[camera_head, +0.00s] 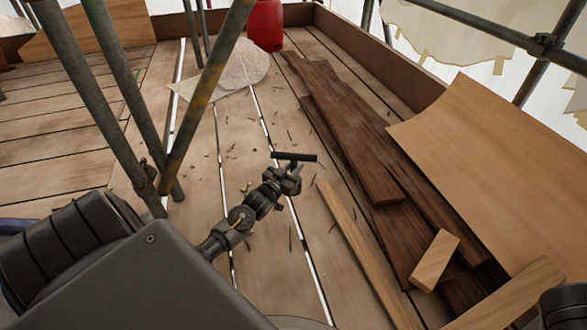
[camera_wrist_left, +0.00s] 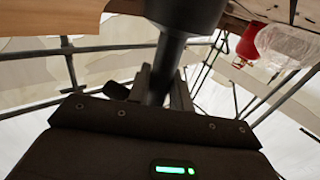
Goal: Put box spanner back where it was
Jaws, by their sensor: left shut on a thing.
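The box spanner is a dark bar (camera_head: 295,156) held roughly level over the plank deck in the head view. My left gripper (camera_head: 288,177) is shut on it, and the bar sticks out to both sides of the fingers. In the left wrist view the spanner is a dark shaft with a wider round end (camera_wrist_left: 183,12) at the top, gripped between the left gripper's fingers (camera_wrist_left: 167,88). My right gripper is not in view. I cannot make out the spanner's former place.
Dark planks (camera_head: 350,130) and a plywood sheet (camera_head: 500,160) lie to the right, with a wood block (camera_head: 435,260) in front. Scaffold poles (camera_head: 205,95) stand on the left. A red container (camera_head: 265,25) and pale sheeting (camera_head: 235,68) are at the back. Small debris litters the deck.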

